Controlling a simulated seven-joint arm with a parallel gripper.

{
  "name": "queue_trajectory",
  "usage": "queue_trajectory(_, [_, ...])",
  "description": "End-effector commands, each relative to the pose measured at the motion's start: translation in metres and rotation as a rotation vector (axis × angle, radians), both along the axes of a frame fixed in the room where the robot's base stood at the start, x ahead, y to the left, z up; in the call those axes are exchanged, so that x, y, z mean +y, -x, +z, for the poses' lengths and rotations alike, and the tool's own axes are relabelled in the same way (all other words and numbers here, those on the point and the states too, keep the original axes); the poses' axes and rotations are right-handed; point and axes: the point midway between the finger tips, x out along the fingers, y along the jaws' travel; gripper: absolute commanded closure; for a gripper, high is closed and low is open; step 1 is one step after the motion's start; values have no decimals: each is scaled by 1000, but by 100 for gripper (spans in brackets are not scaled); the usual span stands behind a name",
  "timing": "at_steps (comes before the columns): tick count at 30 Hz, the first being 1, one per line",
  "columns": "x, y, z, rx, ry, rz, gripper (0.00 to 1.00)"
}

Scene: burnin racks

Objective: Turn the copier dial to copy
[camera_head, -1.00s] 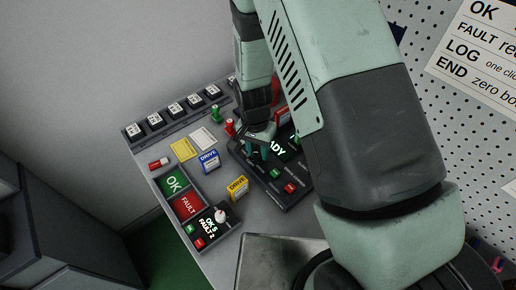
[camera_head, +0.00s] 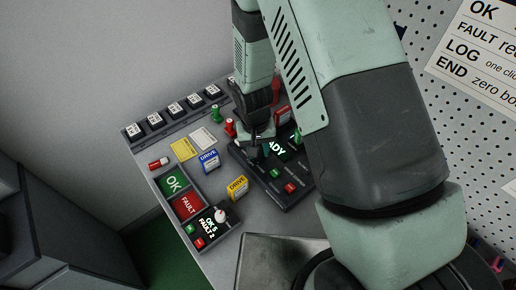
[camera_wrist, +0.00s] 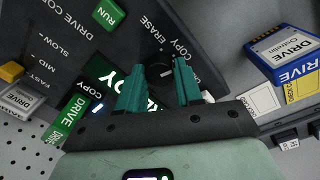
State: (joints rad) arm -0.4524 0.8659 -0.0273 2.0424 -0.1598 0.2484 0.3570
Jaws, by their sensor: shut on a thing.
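The drive copier (camera_head: 285,195) is a dark panel on the bench, partly hidden behind my arm in the head view. It also shows in the wrist view (camera_wrist: 65,60). Its dial (camera_wrist: 158,72) is a small dark round knob between ERASE and COPY labels. My gripper (camera_wrist: 159,68) has its two teal fingers on either side of the dial, shut on it. In the head view my gripper (camera_head: 260,150) is at the copier's upper left, and the dial is hidden there. I cannot tell which label the dial points to. The lit screen (camera_head: 276,148) reads partly "ADY".
A blue drive (camera_head: 209,161) and a yellow drive (camera_head: 238,187) lie left of the copier. An OK/FAULT tray (camera_head: 186,222) is at front left. Red and green pegs (camera_head: 215,114) stand behind.

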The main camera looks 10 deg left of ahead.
Motion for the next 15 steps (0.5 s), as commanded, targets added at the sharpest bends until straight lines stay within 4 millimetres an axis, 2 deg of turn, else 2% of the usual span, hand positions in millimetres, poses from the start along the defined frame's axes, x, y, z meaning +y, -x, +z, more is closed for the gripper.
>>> queue_trajectory(6, [0, 0, 1, 0, 0, 133, 95])
queue_trajectory(15, [0, 1, 1, 1, 0, 226, 95])
